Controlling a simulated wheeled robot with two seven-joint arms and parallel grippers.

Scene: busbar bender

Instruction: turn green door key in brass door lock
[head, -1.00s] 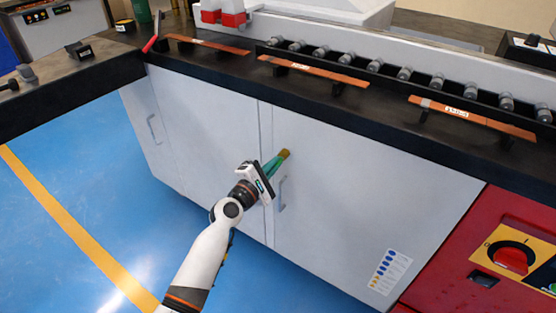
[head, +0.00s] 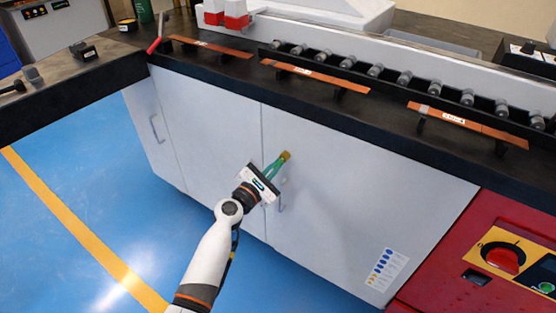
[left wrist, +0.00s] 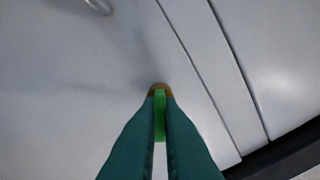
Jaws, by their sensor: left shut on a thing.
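The brass door lock (head: 286,155) sits on the white cabinet door, near its upper left edge. My left gripper (head: 277,164) is right in front of it, its teal fingers pointing at the lock. In the left wrist view the fingers (left wrist: 160,115) are shut on the green door key (left wrist: 160,103), seen as a bright green strip between them. The key's far end meets the brass lock (left wrist: 158,88); how deep it sits is hidden by the fingers. My right gripper is not in view.
The door's metal handle (head: 281,196) is just below the lock; it also shows in the left wrist view (left wrist: 98,5). The black countertop (head: 220,75) with copper bars (head: 315,74) overhangs above. A red panel (head: 470,235) is at right. Blue floor (head: 90,200) is open at left.

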